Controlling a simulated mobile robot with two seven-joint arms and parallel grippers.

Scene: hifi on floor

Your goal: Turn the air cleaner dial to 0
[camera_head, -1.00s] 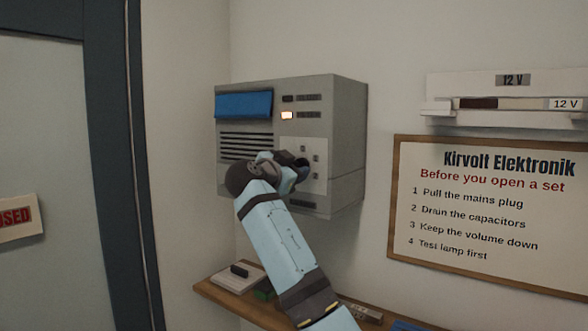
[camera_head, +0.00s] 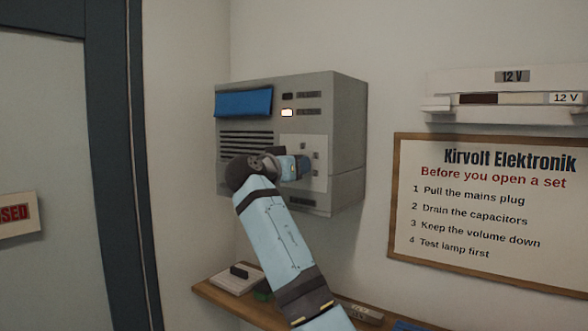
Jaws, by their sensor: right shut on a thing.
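The air cleaner (camera_head: 347,120) is a grey box on the wall, with a blue flap, dark vent slots and a lit white lamp on its front. Its dial sits on a pale square panel (camera_head: 317,148) at the lower right of the front; my gripper hides the dial, so its setting cannot be read. My right gripper (camera_head: 302,168) is at this panel, shut on the dial. My left gripper is not in view.
A wooden shelf (camera_head: 228,302) with small items runs below the air cleaner. A framed notice board (camera_head: 490,204) and a white wall rail (camera_head: 500,112) are to the right. A dark door frame (camera_head: 116,160) stands at the left.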

